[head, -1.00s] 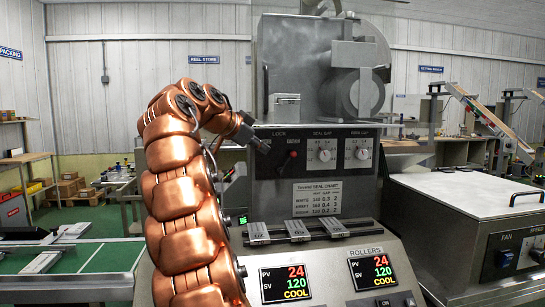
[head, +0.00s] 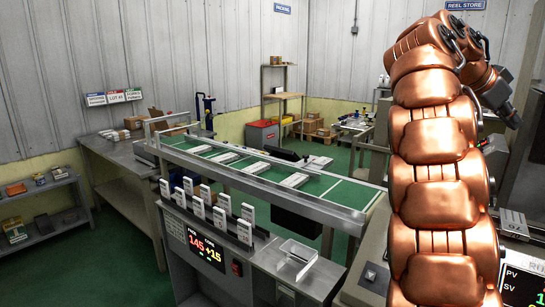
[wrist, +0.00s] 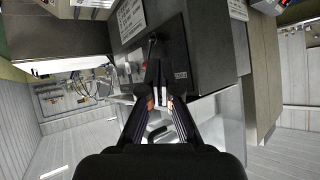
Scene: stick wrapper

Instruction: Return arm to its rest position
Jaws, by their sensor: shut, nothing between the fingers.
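My copper-coloured arm rises at the right of the head view, bent over at the top. My gripper (head: 512,117) is at the end of the bent wrist, at the right edge of the head view, partly cut off from clear sight by its angle. In the wrist view my gripper (wrist: 161,104) shows its two dark fingers reaching toward a grey machine cabinet (wrist: 205,45). The fingers are shut with nothing held. The cabinet's small lever and knobs lie beyond the fingertips; I cannot tell how far.
A green conveyor (head: 335,192) with several white packs runs across the middle. A weighing station (head: 205,250) with upright packs stands in front of it. A side bench (head: 118,158) and a low shelf (head: 40,212) are at left. Green floor is open between them.

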